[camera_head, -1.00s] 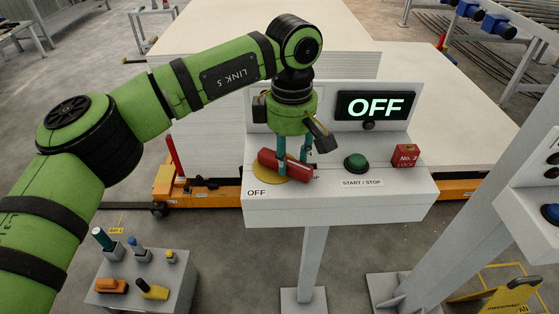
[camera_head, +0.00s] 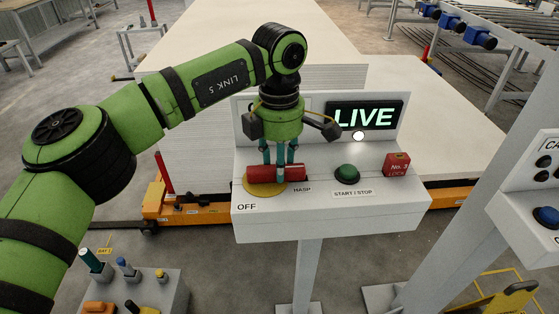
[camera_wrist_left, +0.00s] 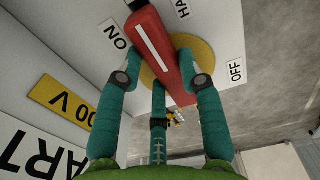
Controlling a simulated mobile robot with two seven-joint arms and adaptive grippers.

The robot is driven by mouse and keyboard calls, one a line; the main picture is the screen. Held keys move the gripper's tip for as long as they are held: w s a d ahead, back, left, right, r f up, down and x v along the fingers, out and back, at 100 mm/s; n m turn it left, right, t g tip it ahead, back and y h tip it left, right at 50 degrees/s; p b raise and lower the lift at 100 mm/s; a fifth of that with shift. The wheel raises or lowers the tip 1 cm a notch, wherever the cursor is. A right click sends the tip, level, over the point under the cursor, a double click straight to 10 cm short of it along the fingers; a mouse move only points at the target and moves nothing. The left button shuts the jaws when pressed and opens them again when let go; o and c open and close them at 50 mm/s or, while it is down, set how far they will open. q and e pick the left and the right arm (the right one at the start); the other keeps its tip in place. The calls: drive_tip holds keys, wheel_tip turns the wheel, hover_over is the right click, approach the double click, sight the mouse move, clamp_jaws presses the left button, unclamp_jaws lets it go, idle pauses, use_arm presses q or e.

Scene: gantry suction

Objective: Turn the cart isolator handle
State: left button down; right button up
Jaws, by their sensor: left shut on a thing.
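The red isolator handle (camera_head: 294,173) sits on a yellow disc (camera_head: 262,188) at the left of the white cart console (camera_head: 330,219). It lies roughly crosswise in the head view. In the left wrist view the handle (camera_wrist_left: 163,50) shows a white stripe, with ON and OFF labels either side of the disc. My left gripper (camera_head: 279,174) comes down from above and is shut on the handle, its teal fingers around it. The display (camera_head: 364,116) reads LIVE and the lamp (camera_head: 358,136) below it glows white. My right gripper is not in view.
A green start/stop button (camera_head: 347,173) and a red No. 3 lock (camera_head: 396,165) are on the console, right of the handle. A grey stand (camera_head: 150,292) with several small items is at the lower left. Large pale stacked sheets (camera_head: 200,60) stand behind.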

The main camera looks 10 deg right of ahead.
use_arm(q)
drive_tip(key=shift+f, duration=0.1)
drive_tip(key=c, duration=0.8)
unclamp_jaws()
drive_tip(key=shift+r, duration=0.2)
wheel_tip(320, 180, up, 12)
drive_tip(key=shift+f, duration=0.1)
